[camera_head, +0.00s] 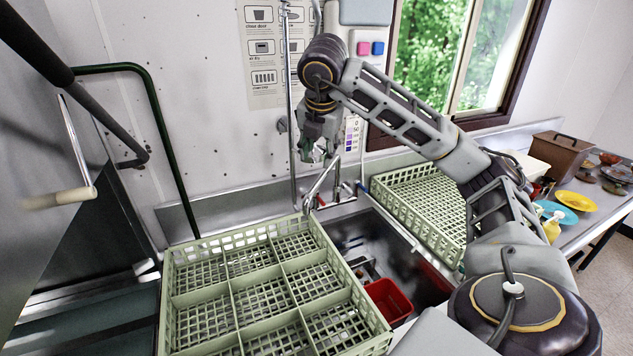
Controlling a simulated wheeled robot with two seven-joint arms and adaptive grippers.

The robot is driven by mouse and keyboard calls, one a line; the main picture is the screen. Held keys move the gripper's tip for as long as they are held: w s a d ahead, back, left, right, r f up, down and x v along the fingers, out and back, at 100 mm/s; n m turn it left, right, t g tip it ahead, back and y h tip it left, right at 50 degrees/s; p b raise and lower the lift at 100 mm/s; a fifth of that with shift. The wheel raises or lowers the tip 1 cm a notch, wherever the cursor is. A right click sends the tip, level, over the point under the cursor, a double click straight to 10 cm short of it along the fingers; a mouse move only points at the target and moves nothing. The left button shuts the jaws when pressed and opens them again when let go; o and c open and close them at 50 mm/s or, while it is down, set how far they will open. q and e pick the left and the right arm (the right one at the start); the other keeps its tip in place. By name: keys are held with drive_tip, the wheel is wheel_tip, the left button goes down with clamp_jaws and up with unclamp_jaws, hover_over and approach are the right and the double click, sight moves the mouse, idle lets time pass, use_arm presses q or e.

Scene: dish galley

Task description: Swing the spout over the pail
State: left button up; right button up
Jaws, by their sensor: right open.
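The metal spout (320,184) is on the tap at the back of the sink. It slants down and to the left, its end near the back right corner of the pale green rack. The red pail (390,299) sits down in the sink, in front of the spout and to its right; the spout's end is not over it. My right gripper (314,157) is open and empty, pointing down just above the spout. I cannot tell whether it touches the spout. My left gripper is not in view.
A pale green divided rack (178,263) stands left of the sink (352,232), partly over it. Another green rack (415,203) stands right of the sink. Dishes, a yellow plate (577,201) and a brown box (560,153) crowd the far right counter.

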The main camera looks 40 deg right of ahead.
drive_tip(key=b, duration=0.2)
approach(316, 184)
drive_tip(key=shift+p+x, duration=0.5)
drive_tip(key=shift+x, duration=4.05)
clamp_jaws()
